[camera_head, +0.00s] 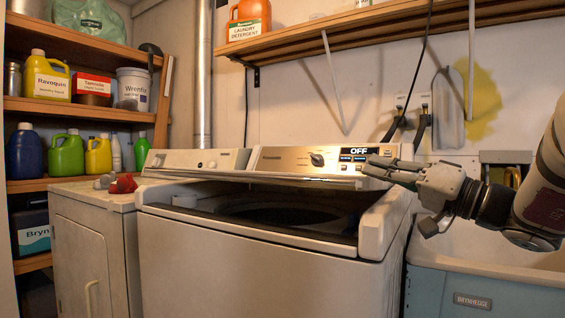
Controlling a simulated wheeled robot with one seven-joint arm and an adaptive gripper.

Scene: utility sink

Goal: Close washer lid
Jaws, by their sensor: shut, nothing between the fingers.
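The washer (265,260) is a white top-loader in the centre, with its control panel (285,158) at the back reading OFF. Its top opening (275,212) is uncovered at the front, showing the dark tub inside. The lid (250,181) shows as a thin pale edge above the opening, in front of the panel; it is raised, and its exact angle is hard to tell. My gripper (373,169) is shut and empty, with its fingers pointing left at the lid's right end, by the panel's right side. I cannot tell whether it touches the lid.
A second white machine (88,240) stands at left with a red item (123,184) on top. Shelves (80,108) with bottles are at far left. A wooden shelf (400,38) hangs above. A blue-fronted utility sink (480,290) is at right, under my arm.

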